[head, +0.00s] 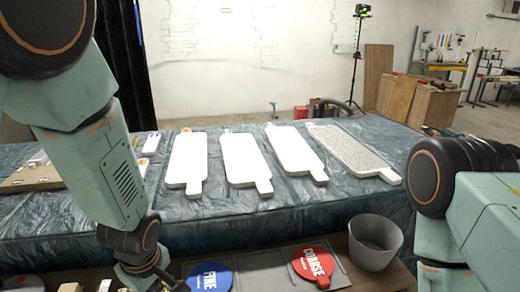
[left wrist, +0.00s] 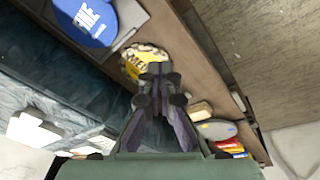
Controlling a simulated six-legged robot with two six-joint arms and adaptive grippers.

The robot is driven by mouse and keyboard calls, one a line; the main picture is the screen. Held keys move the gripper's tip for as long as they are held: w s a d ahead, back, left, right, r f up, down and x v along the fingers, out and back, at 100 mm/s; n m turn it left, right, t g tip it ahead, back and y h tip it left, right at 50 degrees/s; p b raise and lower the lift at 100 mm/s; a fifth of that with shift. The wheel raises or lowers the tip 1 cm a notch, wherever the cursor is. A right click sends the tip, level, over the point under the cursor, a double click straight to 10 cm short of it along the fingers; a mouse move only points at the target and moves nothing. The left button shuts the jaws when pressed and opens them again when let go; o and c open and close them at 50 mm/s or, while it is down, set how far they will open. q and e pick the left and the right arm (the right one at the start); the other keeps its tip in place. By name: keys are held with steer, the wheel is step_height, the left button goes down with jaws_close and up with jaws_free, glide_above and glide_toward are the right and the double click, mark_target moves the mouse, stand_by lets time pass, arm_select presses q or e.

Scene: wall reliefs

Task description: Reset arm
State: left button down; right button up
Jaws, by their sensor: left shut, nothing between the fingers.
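My left arm comes down from the upper left in the head view. Its gripper (head: 165,284) is at the bottom edge, left of the blue FINE disc (head: 210,277), and is partly cut off. In the left wrist view the left gripper (left wrist: 158,72) is shut with nothing in it. It points toward a yellow round piece (left wrist: 135,62) on the brown shelf; I cannot tell whether they touch. The blue disc also shows in the left wrist view (left wrist: 88,18). My right arm shows at the right of the head view, but its gripper is out of sight.
A red COARSE disc (head: 313,264) and a grey bucket (head: 374,242) stand on the front shelf. Several white paddle-shaped boards (head: 245,160) and a textured one (head: 350,150) lie on the plastic-covered table (head: 300,205). Small blocks (left wrist: 200,110) lie near the left gripper.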

arm_select(q)
steer(key=s+a+f+m+g+h+b, duration=0.1)
steer(key=s+f+m+b, duration=0.8)
steer(key=s+f, duration=1.5)
steer(key=s+m+g, duration=0.1)
steer(key=m, duration=0.2)
steer(key=shift+f, duration=0.4)
steer(key=shift+s+a, duration=0.1)
steer(key=c, duration=2.1)
jaws_free()
